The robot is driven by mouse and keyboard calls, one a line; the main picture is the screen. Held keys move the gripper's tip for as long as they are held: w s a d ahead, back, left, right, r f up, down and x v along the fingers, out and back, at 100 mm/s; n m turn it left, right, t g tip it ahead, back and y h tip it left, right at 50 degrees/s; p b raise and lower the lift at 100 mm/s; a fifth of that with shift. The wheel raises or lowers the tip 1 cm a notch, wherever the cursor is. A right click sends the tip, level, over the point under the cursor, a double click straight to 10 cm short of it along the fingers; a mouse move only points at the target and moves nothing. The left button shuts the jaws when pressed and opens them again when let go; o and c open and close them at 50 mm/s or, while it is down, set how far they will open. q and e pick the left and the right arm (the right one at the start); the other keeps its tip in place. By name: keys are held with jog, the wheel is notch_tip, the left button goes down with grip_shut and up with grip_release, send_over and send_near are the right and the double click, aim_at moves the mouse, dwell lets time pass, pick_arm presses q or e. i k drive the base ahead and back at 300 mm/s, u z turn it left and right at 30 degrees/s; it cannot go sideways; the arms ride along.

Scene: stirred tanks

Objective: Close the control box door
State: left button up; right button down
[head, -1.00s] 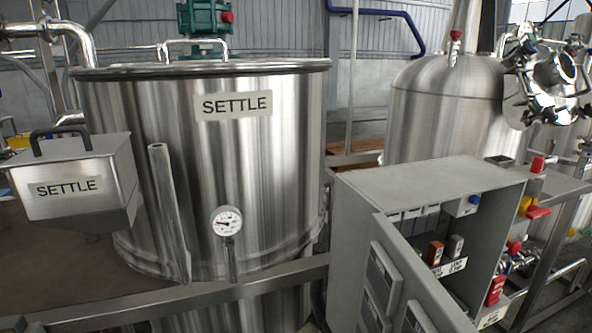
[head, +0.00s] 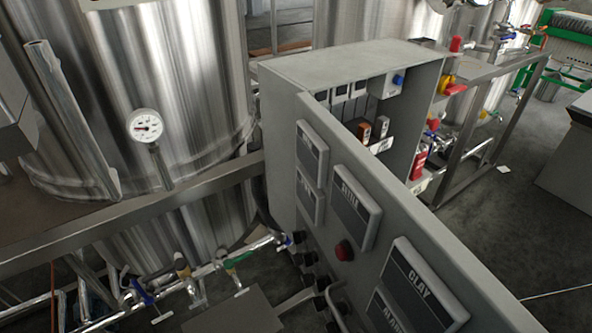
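The grey control box (head: 340,60) stands right of centre in the head view. Its door (head: 400,212) is swung open toward me and runs from the box down to the lower right. Behind the door the box interior (head: 402,105) shows, with switches and a blue knob. The door's near end runs to the picture's lower right edge. Neither of my grippers is in view.
A steel tank with a round gauge (head: 145,126) stands at the left, behind a metal rail (head: 130,212). Pipes with coloured valves (head: 183,270) lie low in front. A metal frame (head: 480,130) stands right of the box. Grey floor (head: 510,230) is open at the right.

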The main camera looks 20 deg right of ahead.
aim_at(395, 268)
jog(key=z, duration=1.75)
jog(key=k, duration=0.8)
jog(key=u, duration=0.5)
